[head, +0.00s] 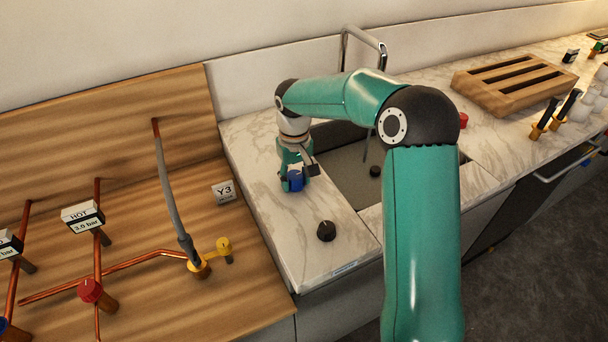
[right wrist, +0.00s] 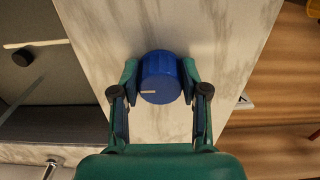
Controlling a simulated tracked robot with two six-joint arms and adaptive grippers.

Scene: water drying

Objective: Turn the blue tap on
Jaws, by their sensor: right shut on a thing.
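The blue tap (head: 295,180) is a round blue knob on the marble counter, left of the sink. In the right wrist view the blue tap (right wrist: 160,78) sits between the fingers and shows a pale mark on its side near the bottom. My right gripper (head: 296,172) reaches down over it from above. In the right wrist view the right gripper (right wrist: 160,85) is shut on the knob, one finger on each side. Water flow at the spout cannot be made out. My left gripper is not in view.
The sink (head: 345,180) with a metal faucet (head: 362,40) lies right of the tap. A black knob (head: 326,231) stands nearer on the counter. Left are a wooden panel with copper pipes, a red knob (head: 91,291), a yellow valve (head: 223,245) and a Y3 sign (head: 223,192).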

